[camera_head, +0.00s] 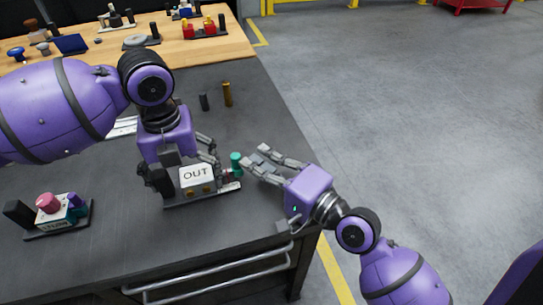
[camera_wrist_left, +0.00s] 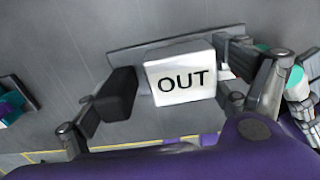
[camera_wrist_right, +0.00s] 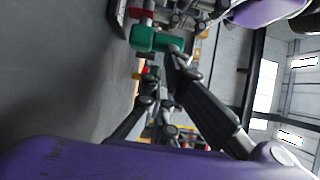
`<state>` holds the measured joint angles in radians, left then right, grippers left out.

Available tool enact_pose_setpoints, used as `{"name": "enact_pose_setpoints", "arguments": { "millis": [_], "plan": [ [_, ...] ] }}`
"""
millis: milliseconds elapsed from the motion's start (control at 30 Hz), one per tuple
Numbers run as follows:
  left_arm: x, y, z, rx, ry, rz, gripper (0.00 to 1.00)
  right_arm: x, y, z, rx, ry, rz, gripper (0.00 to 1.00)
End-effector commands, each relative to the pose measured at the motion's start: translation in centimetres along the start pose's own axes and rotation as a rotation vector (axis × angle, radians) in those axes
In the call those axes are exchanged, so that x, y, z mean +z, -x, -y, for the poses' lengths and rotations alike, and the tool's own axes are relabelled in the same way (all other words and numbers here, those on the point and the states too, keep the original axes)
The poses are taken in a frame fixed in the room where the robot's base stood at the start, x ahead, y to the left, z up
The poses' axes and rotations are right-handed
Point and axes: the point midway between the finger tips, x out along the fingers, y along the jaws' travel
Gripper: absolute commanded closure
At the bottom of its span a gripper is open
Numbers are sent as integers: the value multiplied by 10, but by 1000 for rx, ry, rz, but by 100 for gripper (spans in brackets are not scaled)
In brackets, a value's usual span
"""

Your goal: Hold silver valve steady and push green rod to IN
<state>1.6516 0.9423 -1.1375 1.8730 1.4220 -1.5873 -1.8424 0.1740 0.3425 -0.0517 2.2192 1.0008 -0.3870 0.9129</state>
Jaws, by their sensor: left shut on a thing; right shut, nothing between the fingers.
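The silver valve (camera_head: 196,176), a pale block marked OUT, sits on a dark base plate on the grey bench. My left gripper (camera_wrist_left: 178,92) is shut on it, with a finger on either side of the block in the left wrist view. The green rod (camera_head: 236,160) sticks out from the valve's right side in the head view. It also shows in the right wrist view (camera_wrist_right: 150,39). My right gripper (camera_head: 254,156) is shut and empty, its fingertips close beside the green rod. I cannot tell whether they touch it.
Another device with a pink knob (camera_head: 47,202) stands at the left on the bench. A black peg (camera_head: 204,102) and a brass peg (camera_head: 227,94) stand behind the valve. A wooden table (camera_head: 235,43) with several parts is at the back. Open floor lies right.

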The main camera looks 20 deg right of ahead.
Motion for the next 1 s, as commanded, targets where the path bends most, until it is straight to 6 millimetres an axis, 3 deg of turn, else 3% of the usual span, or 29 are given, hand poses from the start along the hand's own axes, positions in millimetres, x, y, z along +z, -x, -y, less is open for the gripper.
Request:
{"name": "enact_pose_setpoints", "arguments": {
  "millis": [200, 633, 867, 1000],
  "plan": [
    [-5, -7, 0, 3, -4, -16, 63, 18, -11, 0, 1, -1, 0, 100],
    [-5, -6, 0, 3, -5, -16, 63, 15, -8, 0, 2, 1, -1, 100],
    [-5, -7, 0, 3, -4, -16, 63, -6, 15, -1, 7, 5, 2, 100],
    [-5, -7, 0, 3, -4, -15, 63, -8, 48, -2, 10, 2, 3, 100]
  ]
}}
